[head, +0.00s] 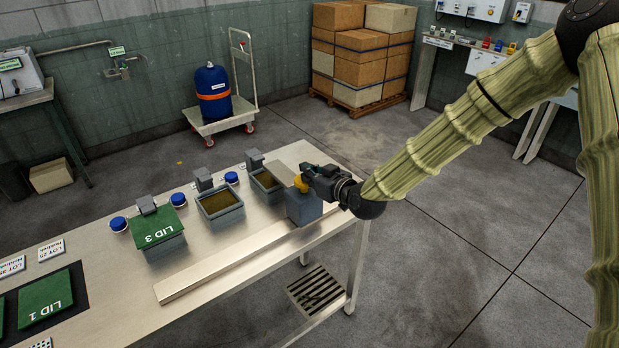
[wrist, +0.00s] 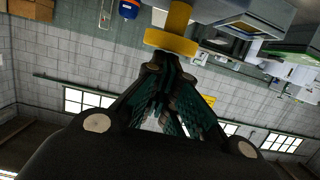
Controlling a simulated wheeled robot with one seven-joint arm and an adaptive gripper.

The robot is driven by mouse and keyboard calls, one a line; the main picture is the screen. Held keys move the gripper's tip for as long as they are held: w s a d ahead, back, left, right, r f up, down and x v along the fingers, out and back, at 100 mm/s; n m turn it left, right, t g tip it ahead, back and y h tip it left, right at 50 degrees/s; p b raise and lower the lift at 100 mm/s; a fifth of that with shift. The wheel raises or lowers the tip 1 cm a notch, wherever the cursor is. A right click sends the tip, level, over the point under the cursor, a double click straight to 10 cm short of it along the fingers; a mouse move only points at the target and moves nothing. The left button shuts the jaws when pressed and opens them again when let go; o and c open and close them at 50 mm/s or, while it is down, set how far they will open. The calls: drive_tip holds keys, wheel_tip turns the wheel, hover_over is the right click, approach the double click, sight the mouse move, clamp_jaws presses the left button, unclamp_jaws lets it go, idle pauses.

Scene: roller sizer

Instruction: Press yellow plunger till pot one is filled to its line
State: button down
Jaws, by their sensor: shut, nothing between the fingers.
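The yellow plunger (head: 300,184) stands on a grey dispenser (head: 304,208) near the table's right end. In the wrist view its yellow disc and stem (wrist: 171,42) show upside down, just beyond my fingertips. My gripper (head: 308,174) is shut and empty at the plunger; I cannot tell whether it touches. Two open grey pots, a middle one (head: 220,207) and a right one (head: 266,184), hold brownish contents. The right pot is partly hidden by the dispenser. A third pot (head: 166,248) wears a green LID 3 (head: 156,229). I cannot read which pot is one, nor see a fill line.
A raised metal bar (head: 225,262) runs along the table's front. Blue-capped jars (head: 178,199) stand between the pots. The green LID 1 (head: 45,296) lies at the left among lot cards. A trolley (head: 222,122) with a blue drum stands behind; the floor at right is clear.

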drive_tip(key=r+b+v, duration=0.1)
drive_tip(key=b+v, duration=0.2)
drive_tip(key=v, duration=0.7)
drive_tip(key=shift+r, duration=0.15)
idle(0.6)
drive_tip(key=s+d+f+m+g+h, duration=0.15)
drive_tip(key=s+f, duration=0.35)
drive_tip(key=f, duration=0.5)
drive_tip(key=s+d+f+m+g+h, duration=0.1)
drive_tip(key=s+d+f+g+h, duration=0.1)
drive_tip(key=s+f, duration=0.55)
drive_tip(key=s+d+f+m+g+h, duration=0.15)
drive_tip(key=s+f, duration=0.25)
drive_tip(key=f, duration=0.7)
drive_tip(key=s+d+f+m+g+h, duration=0.1)
drive_tip(key=s+d+f+g, duration=0.1)
drive_tip(key=s, duration=0.6)
drive_tip(key=s+d+f+m+g+h, duration=0.1)
drive_tip(key=s+d+f+g, duration=0.1)
drive_tip(key=s+d+f, duration=0.3)
drive_tip(key=s+d+f+m+g+h, duration=0.1)
drive_tip(key=s+d+f+g+h, duration=0.1)
drive_tip(key=s+f, duration=0.5)
drive_tip(key=s+d+g, duration=0.1)
drive_tip(key=s+d, duration=0.1)
drive_tip(key=s, duration=0.4)
drive_tip(key=shift+f+m, duration=0.25)
drive_tip(key=shift+m, duration=0.05)
